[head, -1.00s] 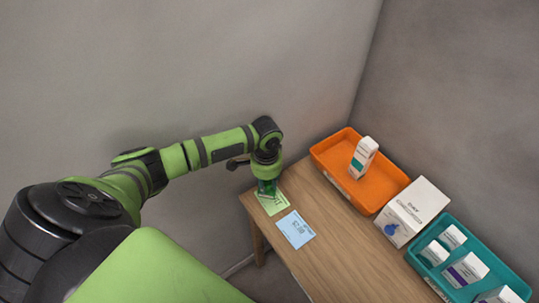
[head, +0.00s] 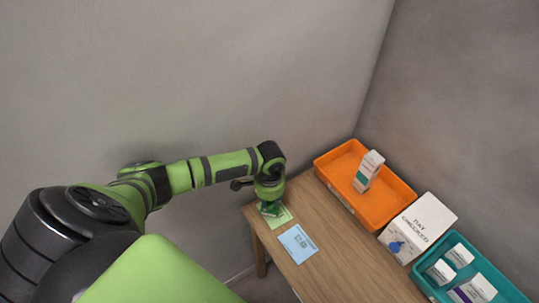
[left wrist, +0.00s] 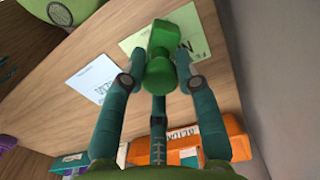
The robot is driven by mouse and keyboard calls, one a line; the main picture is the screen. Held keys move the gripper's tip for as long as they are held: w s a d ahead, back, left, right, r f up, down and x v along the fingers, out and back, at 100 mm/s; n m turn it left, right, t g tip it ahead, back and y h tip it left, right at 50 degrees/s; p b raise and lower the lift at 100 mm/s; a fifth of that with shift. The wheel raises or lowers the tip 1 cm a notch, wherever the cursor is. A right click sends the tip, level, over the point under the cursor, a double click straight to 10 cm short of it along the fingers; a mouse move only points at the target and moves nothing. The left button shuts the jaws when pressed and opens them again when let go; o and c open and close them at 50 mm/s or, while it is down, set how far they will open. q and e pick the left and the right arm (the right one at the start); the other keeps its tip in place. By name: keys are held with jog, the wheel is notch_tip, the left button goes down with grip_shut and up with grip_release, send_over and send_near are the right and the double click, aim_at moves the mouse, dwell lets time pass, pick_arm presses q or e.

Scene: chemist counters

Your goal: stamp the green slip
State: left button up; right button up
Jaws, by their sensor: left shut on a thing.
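The green slip (head: 284,217) lies flat near the left end of the wooden table, partly hidden under my left gripper (head: 270,206). In the left wrist view, my left gripper (left wrist: 161,72) is shut on a green stamp (left wrist: 163,42), with its fingers around the round handle. The stamp's block covers part of the green slip (left wrist: 203,32). I cannot tell whether the stamp touches the paper. A blue slip (head: 298,243) with dark print lies beside the green one; it also shows in the left wrist view (left wrist: 92,82). My right gripper is not in view.
An orange tray (head: 325,164) with a white and teal box (head: 368,171) stands along the wall. A white carton (head: 418,228) and a teal tray (head: 505,286) with several boxes stand to its right. The table's middle (head: 335,250) is clear.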

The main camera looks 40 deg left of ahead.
pick_arm(q)
jog(key=shift+f+b, duration=0.3)
jog(key=shift+f, duration=0.25)
dwell(0.5)
jog(key=shift+s+f, duration=0.1)
jog(key=shift+s, duration=0.05)
dwell(1.5)
notch_tip(320, 180, up, 2)
jog(key=shift+r+p, duration=0.1)
jog(key=shift+p, duration=0.2)
jog(key=shift+r, duration=2.5)
